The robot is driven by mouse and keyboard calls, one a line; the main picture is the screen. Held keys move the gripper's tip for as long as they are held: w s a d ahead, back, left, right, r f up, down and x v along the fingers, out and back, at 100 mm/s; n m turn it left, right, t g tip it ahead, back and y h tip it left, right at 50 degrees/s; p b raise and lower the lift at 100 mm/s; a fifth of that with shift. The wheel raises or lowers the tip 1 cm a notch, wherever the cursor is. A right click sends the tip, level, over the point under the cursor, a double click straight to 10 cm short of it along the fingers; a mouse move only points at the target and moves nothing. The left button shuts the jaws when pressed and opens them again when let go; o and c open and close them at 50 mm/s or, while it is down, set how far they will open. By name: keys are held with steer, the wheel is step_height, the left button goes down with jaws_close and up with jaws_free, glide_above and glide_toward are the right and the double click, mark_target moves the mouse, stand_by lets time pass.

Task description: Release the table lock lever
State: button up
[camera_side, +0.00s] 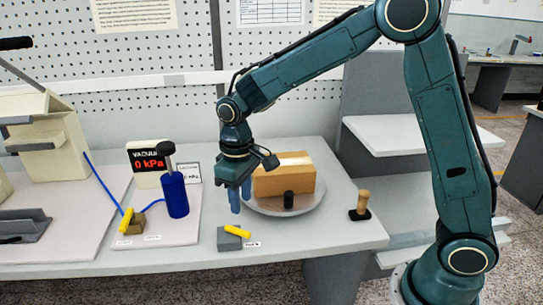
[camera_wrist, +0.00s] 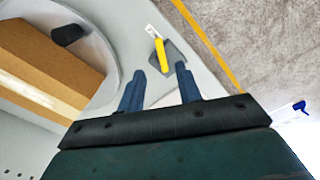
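The table lock lever (camera_side: 237,231) is a yellow handle on a grey block (camera_side: 229,241) near the front edge of the bench, in front of the round turntable. In the wrist view the yellow lever (camera_wrist: 162,56) shows ahead of the fingers, on its dark grey base (camera_wrist: 176,62). My gripper (camera_side: 240,200) points down above the bench, behind the lever and at the left rim of the turntable. In the wrist view my gripper (camera_wrist: 159,76) has its two blue fingers apart, with nothing between them. It does not touch the lever.
A cardboard box (camera_side: 283,178) and a small black cylinder (camera_side: 288,199) sit on the round turntable (camera_side: 308,204). A wooden-handled tool (camera_side: 362,203) stands to the right. A blue pump (camera_side: 175,194), a yellow valve handle (camera_side: 126,219) and a vacuum display (camera_side: 148,162) are at left.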

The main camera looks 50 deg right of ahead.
mark_target(244, 232)
step_height(244, 232, down, 9)
stand_by(0.5)
jaws_close()
